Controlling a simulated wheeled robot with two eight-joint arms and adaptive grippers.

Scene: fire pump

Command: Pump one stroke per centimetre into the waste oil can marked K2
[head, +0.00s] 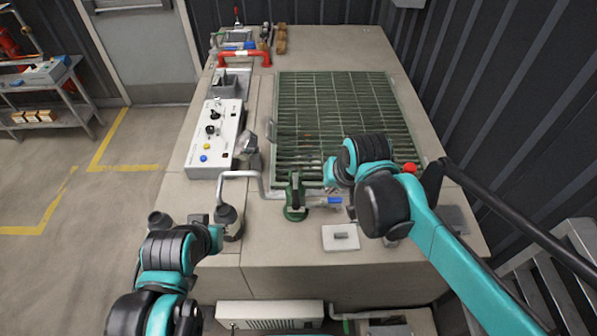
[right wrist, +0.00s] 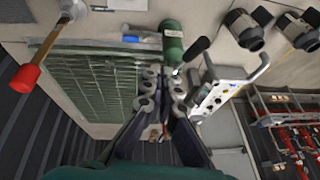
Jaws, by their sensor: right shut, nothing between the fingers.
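A dark green upright fitting (head: 296,195), perhaps the pump, stands at the grate's front edge. In the right wrist view it shows as a green cylinder (right wrist: 173,42) with a black lever (right wrist: 197,48) beside it. My right gripper (right wrist: 163,78) is shut and empty; in that view its fingertips appear just below the cylinder, and I cannot tell whether they touch it. In the head view my right arm covers most of this gripper. My left arm is at the lower left; its fingers are too unclear to read. I cannot make out a can marked K2.
A green grate (head: 345,115) fills the bench middle. A white control panel (head: 214,140) lies left of it, near a grey bent rail (head: 240,174). A white plate (head: 341,237) lies at the front. Floor is free at left.

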